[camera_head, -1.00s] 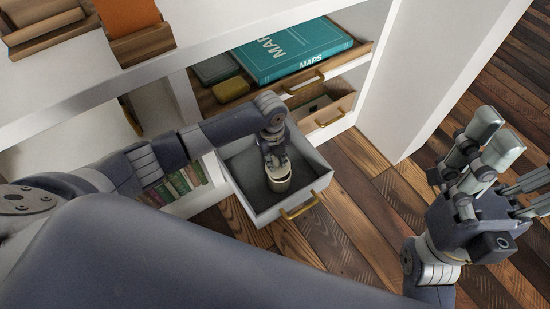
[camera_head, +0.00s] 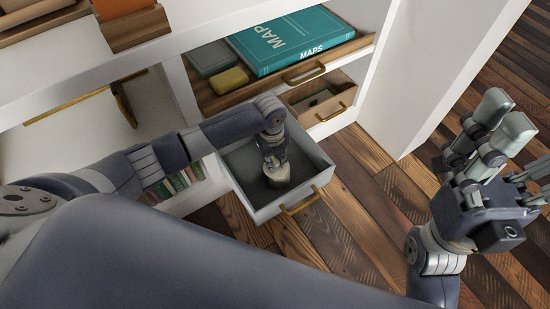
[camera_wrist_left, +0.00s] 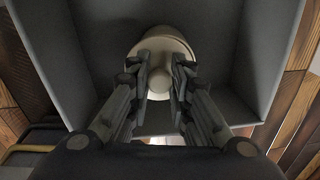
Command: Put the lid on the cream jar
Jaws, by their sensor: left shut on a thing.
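The cream jar (camera_head: 277,178) stands in the open grey-white drawer (camera_head: 313,176), largely hidden under my left gripper (camera_head: 272,163). In the left wrist view a pale round form, which I take as the lid (camera_wrist_left: 160,41), shows beyond the fingers, with a round knob (camera_wrist_left: 159,82) between them. My left gripper (camera_wrist_left: 160,75) is shut on the lid by this knob. Lid and jar are hard to tell apart, and I cannot tell whether the lid is seated on the jar. My right gripper (camera_head: 490,140) is away at the right, over the floor, its fingers spread.
The drawer walls stand close around the left gripper. A brass handle (camera_head: 300,203) is on its front. Plank floor (camera_head: 375,215) is clear.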

